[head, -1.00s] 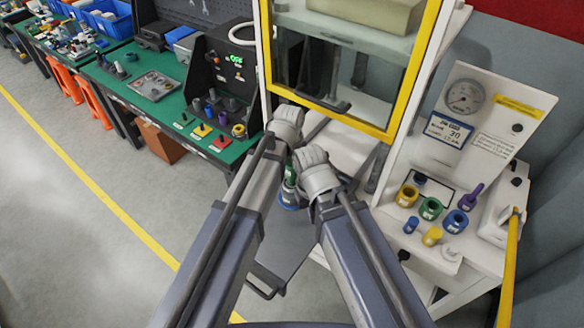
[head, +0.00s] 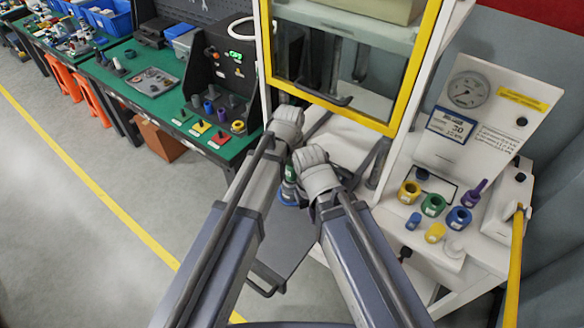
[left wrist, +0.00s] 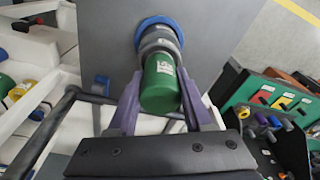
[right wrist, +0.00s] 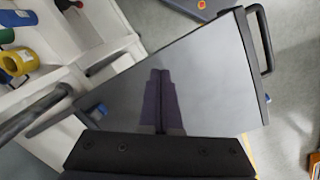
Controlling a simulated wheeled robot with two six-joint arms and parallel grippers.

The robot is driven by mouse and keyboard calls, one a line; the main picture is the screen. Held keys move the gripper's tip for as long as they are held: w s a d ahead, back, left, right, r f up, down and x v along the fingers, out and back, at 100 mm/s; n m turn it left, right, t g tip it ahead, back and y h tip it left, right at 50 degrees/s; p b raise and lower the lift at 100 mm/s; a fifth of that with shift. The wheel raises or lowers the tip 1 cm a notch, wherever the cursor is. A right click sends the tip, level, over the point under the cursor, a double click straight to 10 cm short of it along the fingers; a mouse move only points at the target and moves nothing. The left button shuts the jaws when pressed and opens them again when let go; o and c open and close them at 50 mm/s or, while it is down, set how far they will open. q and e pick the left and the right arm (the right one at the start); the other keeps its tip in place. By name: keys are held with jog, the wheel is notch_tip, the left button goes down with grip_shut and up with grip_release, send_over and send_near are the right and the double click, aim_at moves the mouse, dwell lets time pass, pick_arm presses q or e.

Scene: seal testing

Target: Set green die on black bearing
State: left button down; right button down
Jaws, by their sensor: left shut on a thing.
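The green die (left wrist: 160,85) is a green cylinder with a white label in the left wrist view. My left gripper (left wrist: 159,104) is shut on it, one purple finger on each side. Just beyond it, in line, are dark grey rings (left wrist: 158,42), perhaps the black bearing, with a blue ring (left wrist: 158,24) behind. I cannot tell whether die and grey rings touch. In the head view the green die (head: 290,173) and blue ring (head: 289,196) show between my forearms, partly hidden. My right gripper (right wrist: 161,75) is shut and empty, in front of a dark tray (right wrist: 205,75).
The white bench at right holds a yellow ring (head: 409,191), a green ring (head: 433,204), a blue ring (head: 458,219) and a gauge panel (head: 468,90). A yellow-framed glass cabinet (head: 345,60) stands ahead. A green table (head: 150,95) with several parts is at left.

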pick_arm(q)
jog(key=shift+f, duration=0.4)
dwell(0.6)
jog(key=c, duration=0.6)
grip_release()
jog(key=shift+c, duration=0.2)
jog(key=shift+o, duration=0.3)
jog(key=o, duration=0.5)
jog(key=shift+r, duration=0.1)
jog(key=shift+r+p, duration=1.3)
jog(key=shift+r, duration=0.15)
jog(key=shift+r, duration=0.1)
